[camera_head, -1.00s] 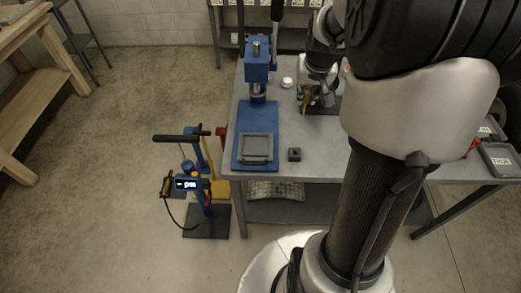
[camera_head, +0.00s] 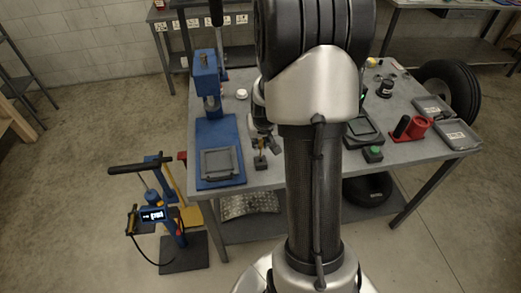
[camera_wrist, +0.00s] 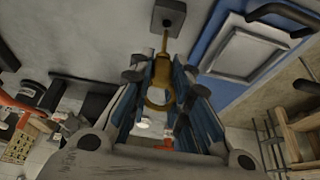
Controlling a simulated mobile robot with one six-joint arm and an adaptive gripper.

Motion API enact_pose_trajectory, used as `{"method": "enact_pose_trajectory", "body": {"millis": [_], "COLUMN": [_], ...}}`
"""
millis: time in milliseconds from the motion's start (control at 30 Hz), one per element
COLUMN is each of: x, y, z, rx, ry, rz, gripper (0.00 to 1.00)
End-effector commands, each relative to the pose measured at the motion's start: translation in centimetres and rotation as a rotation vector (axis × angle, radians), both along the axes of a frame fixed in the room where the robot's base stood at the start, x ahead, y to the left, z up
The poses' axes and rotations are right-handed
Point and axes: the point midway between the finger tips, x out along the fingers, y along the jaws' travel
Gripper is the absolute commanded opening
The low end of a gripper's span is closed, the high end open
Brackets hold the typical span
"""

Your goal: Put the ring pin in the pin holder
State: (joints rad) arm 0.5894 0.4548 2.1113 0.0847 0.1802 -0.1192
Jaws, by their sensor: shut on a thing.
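The ring pin is brass-coloured, with a flat ring and a thin shank. In the wrist view the ring pin (camera_wrist: 162,72) is between the two fingers of my gripper (camera_wrist: 161,77), which is shut on it. Its shank points at the pin holder (camera_wrist: 170,14), a small dark grey block. In the head view the pin holder (camera_head: 260,163) stands on the table right of the blue press base. The ring pin (camera_head: 262,145) is right above it, below my gripper (camera_head: 261,138). I cannot tell whether the shank tip is inside the holder's hole. My arm hides part of the table.
The blue press (camera_head: 207,85) and its base with a grey frame (camera_head: 218,162) stand left of the holder. A green button box (camera_head: 373,153), a red holder (camera_head: 418,127) and grey trays (camera_head: 455,134) are at right. A blue stand (camera_head: 168,195) is on the floor at left.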

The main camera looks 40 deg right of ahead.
Motion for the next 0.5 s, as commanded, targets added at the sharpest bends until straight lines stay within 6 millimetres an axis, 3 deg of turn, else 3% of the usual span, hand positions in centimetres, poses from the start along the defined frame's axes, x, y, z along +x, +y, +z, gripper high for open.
{"method": "enact_pose_trajectory", "body": {"millis": [200, 500], "x": [-0.1, -0.1], "y": [0.1, 0.0], "z": [-3.7, -3.8], "rx": [0.003, 0.001], "ry": [0.005, 0.002], "rz": [0.0, 0.001], "gripper": [0.01, 0.01]}}
